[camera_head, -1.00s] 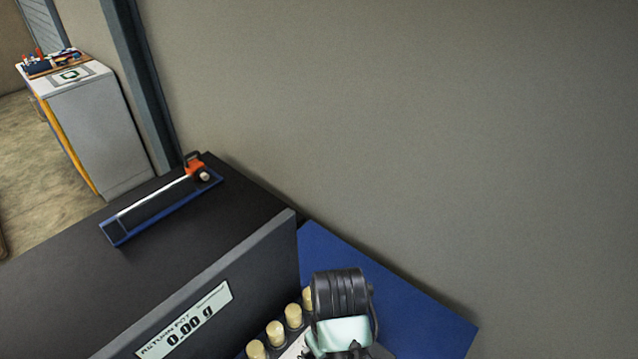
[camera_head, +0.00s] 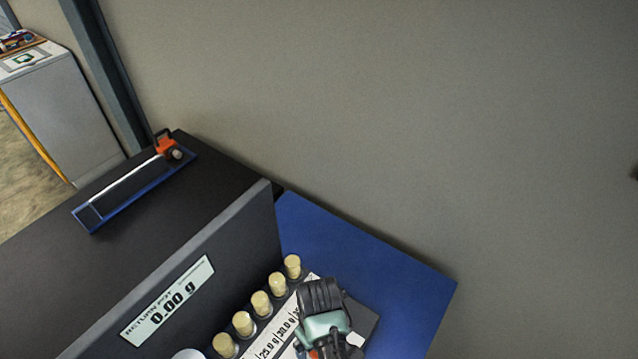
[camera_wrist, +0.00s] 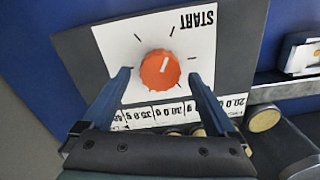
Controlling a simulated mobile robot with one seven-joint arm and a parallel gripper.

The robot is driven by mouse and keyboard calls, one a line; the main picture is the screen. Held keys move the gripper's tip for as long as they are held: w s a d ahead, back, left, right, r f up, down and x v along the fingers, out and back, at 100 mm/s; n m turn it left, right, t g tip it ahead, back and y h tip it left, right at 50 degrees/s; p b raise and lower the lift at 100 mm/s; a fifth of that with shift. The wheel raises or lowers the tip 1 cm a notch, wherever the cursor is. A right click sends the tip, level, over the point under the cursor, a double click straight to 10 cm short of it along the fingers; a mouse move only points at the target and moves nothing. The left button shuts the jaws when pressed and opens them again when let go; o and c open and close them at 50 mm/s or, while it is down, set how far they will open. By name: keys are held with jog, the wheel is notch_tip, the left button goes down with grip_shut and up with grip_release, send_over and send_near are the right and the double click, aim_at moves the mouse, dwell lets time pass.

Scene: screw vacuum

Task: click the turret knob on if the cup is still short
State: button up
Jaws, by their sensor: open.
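The turret knob (camera_wrist: 160,69) is round and orange with a short white pointer, on a white dial plate (camera_wrist: 120,38) with black tick marks and the word START upside down. The pointer is tilted up and slightly right in the wrist view. My gripper (camera_wrist: 158,78) is open, one finger on each side of the knob; I cannot tell whether they touch it. In the head view my arm end (camera_head: 322,312) hides most of the dial. The return pot display (camera_head: 168,300) reads 0.00 g. I cannot make out a cup for certain.
Several cork-topped posts (camera_head: 261,303) stand in a row beside gram labels, close to my gripper. A dark upright panel (camera_head: 245,235) rises behind them. The blue surface (camera_head: 385,275) to the right is clear. A blue tray with an orange part (camera_head: 166,146) lies farther back.

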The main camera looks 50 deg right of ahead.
jog(key=shift+f, duration=0.1)
jog(key=c, duration=1.4)
jog(key=shift+o, duration=0.2)
jog(key=shift+r+m+p, duration=0.2)
jog(key=shift+m+p, duration=0.6)
jog(key=shift+m, duration=0.3)
jog(key=m+p, duration=0.1)
jog(key=m, duration=0.2)
jog(key=shift+d+m+p, duration=0.1)
jog(key=shift+m+p, duration=0.2)
jog(key=shift+p, duration=0.05)
jog(key=m+p, duration=0.1)
jog(key=m, duration=0.4)
jog(key=shift+s+d+f+m+p, duration=0.1)
jog(key=shift+d+m+p, duration=0.05)
jog(key=shift+m+p, duration=0.25)
